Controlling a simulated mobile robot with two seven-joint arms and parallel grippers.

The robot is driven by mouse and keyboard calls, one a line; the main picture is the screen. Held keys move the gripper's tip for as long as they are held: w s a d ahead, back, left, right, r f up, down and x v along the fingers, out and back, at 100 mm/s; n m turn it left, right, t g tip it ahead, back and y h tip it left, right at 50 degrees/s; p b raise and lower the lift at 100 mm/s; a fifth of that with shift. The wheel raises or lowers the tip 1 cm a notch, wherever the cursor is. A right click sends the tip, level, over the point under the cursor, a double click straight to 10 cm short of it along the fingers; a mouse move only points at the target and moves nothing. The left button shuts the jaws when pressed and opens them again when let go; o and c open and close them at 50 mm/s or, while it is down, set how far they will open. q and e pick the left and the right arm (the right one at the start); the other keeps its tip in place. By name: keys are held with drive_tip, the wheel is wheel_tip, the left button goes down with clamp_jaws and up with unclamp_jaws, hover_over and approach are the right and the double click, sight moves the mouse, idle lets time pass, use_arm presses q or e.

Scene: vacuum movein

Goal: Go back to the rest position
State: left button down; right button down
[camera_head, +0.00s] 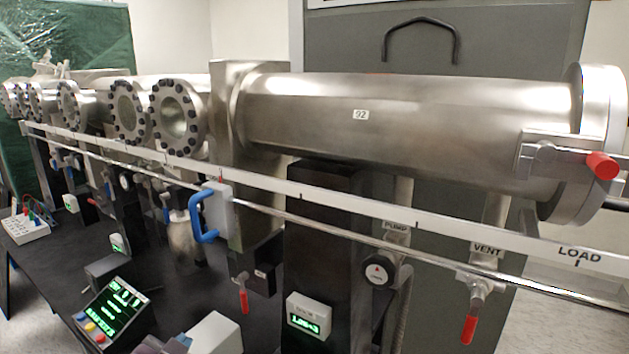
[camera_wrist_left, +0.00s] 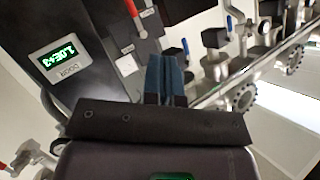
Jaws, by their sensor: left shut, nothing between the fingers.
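My left gripper (camera_wrist_left: 167,80) shows in the left wrist view with its two blue-grey fingers together and nothing between them. In the head view only a small part of it (camera_head: 178,344) shows at the bottom edge, in front of and below the metal apparatus. It is apart from the blue handle (camera_head: 204,213) on the rail carriage. My right gripper is not in view.
A long steel tube (camera_head: 420,115) marked 92 runs across the head view. A white scale rail (camera_head: 380,212) passes in front. Red-handled valves hang below, including the vent valve (camera_head: 469,328). A gauge box (camera_head: 309,317) and a control panel (camera_head: 112,312) stand low.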

use_arm(q)
drive_tip(key=s+a+f+n+g, duration=0.3)
drive_tip(key=s+f+g, duration=0.2)
drive_tip(key=s+f, duration=0.5)
drive_tip(key=s+a+f+n+g, duration=0.3)
drive_tip(key=s+f+g, duration=0.25)
drive_tip(key=s, duration=0.75)
drive_tip(key=w+f+t, duration=0.7)
drive_tip(key=f+t, duration=0.1)
drive_tip(key=f, duration=0.2)
drive_tip(key=shift+w+f+m, duration=0.2)
drive_tip(key=shift+m, duration=0.2)
